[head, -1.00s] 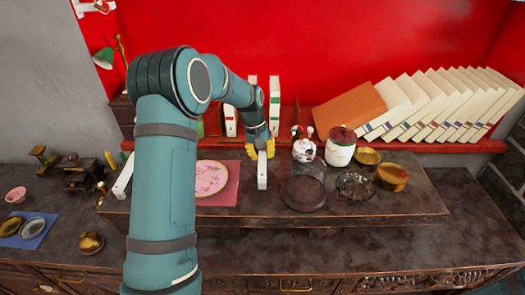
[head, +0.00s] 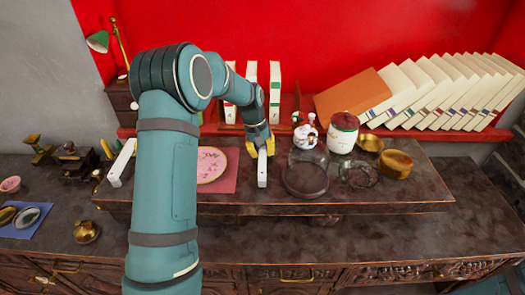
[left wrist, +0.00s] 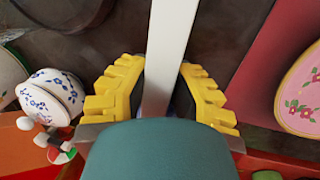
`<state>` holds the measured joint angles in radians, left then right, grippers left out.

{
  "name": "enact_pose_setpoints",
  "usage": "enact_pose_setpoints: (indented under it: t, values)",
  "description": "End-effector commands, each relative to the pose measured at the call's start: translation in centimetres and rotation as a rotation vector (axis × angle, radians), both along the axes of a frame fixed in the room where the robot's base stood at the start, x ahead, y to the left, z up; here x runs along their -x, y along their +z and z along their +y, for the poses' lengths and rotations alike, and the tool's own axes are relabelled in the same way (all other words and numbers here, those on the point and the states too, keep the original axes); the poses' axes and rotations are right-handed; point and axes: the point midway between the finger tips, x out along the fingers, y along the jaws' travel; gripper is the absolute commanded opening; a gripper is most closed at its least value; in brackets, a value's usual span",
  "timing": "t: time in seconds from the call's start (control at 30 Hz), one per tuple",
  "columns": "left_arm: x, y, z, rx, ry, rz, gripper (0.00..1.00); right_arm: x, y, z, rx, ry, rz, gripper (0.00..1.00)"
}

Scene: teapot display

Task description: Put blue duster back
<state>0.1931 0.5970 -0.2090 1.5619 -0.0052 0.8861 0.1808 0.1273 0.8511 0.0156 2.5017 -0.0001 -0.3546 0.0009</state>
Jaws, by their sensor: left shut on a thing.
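My left gripper (head: 261,147) is shut on a narrow white block (head: 262,168), which looks like a book or box on edge. In the left wrist view, the white block (left wrist: 168,45) runs between the yellow fingers of the left gripper (left wrist: 160,92). In the head view it is over the raised dark wooden board, between the pink plate and the glass dish; I cannot tell whether it touches the board. I can make out no blue duster. My right gripper is not in view.
The pink plate (head: 208,165) lies left of the block on a red mat (head: 225,186). The glass dish (head: 306,180), a flowered teapot (head: 305,136), a red-lidded jar (head: 342,135) and brass bowls (head: 396,165) stand right. Leaning books (head: 430,95) line the back shelf.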

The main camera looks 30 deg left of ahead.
Motion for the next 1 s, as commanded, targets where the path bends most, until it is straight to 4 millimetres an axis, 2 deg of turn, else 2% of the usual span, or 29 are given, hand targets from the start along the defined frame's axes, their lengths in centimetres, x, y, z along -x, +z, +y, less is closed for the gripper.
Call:
enact_pose_setpoints:
  t: [0.67,0.7,0.77,1.0]
  values:
    - [0.0,-1.2,0.0,0.0,0.0,0.0,0.0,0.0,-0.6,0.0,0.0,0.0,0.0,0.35]
    - [0.0,-1.2,0.0,0.0,0.0,0.0,0.31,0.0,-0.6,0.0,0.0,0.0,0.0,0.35]
    - [0.0,-1.1,0.0,0.0,0.0,0.0,0.51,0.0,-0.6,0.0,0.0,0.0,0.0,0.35]
    - [0.0,-1.2,0.0,0.0,0.0,0.0,0.51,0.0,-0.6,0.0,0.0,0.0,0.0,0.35]
